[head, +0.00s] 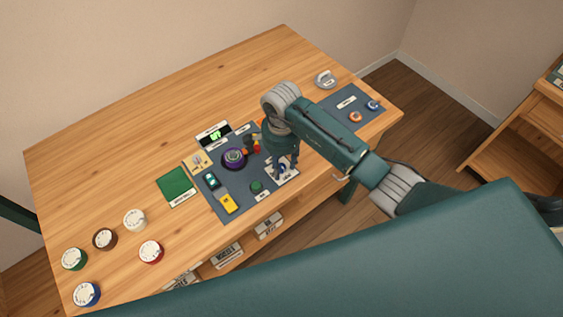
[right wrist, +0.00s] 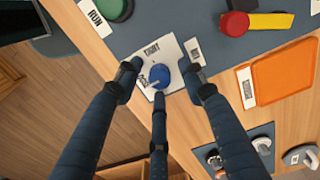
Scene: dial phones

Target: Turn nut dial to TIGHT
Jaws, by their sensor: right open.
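The nut dial is a blue round knob (right wrist: 172,78) on a white plate (right wrist: 174,48) in the right wrist view. The plate has a TIGHT label above the knob and another label at its lower left, partly covered. Where the knob points is too small to tell. My left gripper is not in view.
Several round dials, one red (head: 151,252), stand at the table's left. An orange tray (right wrist: 283,72) lies right of the plate. The table's far left is clear.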

